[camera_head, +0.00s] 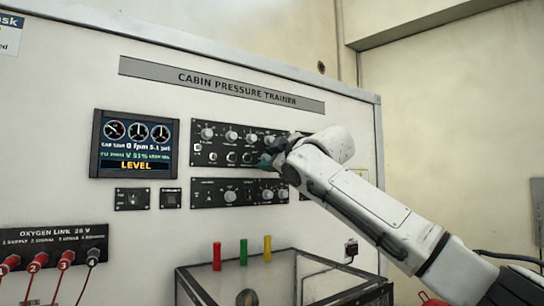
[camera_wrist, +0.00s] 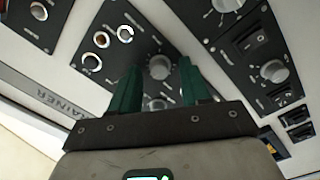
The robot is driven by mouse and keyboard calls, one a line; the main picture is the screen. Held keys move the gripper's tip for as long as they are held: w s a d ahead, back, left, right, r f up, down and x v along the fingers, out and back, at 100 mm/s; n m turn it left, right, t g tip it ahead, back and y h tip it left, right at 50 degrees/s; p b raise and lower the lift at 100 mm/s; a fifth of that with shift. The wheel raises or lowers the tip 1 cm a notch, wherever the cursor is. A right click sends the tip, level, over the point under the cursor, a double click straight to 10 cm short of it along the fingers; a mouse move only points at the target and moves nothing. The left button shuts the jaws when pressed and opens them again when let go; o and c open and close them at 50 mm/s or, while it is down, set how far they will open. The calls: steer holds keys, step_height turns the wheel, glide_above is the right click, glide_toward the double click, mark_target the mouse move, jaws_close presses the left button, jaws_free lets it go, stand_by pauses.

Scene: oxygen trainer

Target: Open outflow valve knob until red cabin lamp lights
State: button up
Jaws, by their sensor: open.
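My gripper (camera_head: 266,160) is at the right part of the upper black control panel (camera_head: 222,138), its teal fingers partly hidden by the wrist. In the wrist view the gripper (camera_wrist: 158,68) is open, with a round grey knob (camera_wrist: 160,67) between the fingers. I cannot tell whether the fingers touch it, and its label is too blurred to confirm it as the outflow valve knob. Small round fittings (camera_wrist: 101,39) sit left of it; one looks amber inside. I cannot identify a lit red cabin lamp. The display (camera_head: 134,144) reads "LEVEL" in yellow.
A second black panel (camera_head: 239,193) with knobs lies below. Two small switch panels (camera_head: 132,199) sit under the display. A clear-sided bin (camera_head: 300,262) with red, green and yellow handles stands below.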

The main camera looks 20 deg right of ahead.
steer(key=shift+c, duration=0.5)
jaws_close()
steer(key=shift+m+p, duration=0.35)
steer(key=shift+m, duration=0.05)
steer(key=shift+m+p, duration=0.8)
steer(key=shift+m, duration=0.2)
steer(key=m+p, duration=0.2)
steer(key=m, duration=0.1)
steer(key=shift+m, duration=0.3)
steer(key=m+p, duration=0.3)
steer(key=m, duration=0.1)
steer(key=shift+m+g, duration=0.3)
steer(key=shift+d, duration=0.1)
